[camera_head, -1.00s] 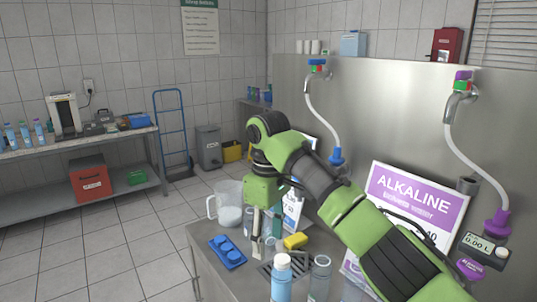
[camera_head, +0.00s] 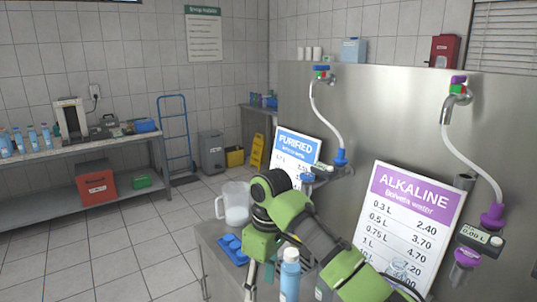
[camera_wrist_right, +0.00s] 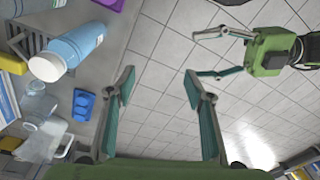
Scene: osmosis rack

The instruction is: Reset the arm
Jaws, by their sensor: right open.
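My right arm, green and black, comes in from the lower right of the head view. Its gripper (camera_head: 258,285) points down by the counter's front edge, its tips partly cut off by the frame. In the right wrist view its two teal fingers (camera_wrist_right: 160,85) are spread wide, with only tiled floor between them. My left gripper (camera_wrist_right: 220,54) shows at the upper right of the right wrist view, its fingers apart and empty over the floor. It is not in the head view.
A clear jug (camera_head: 236,203) and a blue tray (camera_head: 232,248) are on the counter. Purified (camera_head: 294,160) and alkaline (camera_head: 410,215) signs stand behind. The floor (camera_head: 120,250) to the left is clear.

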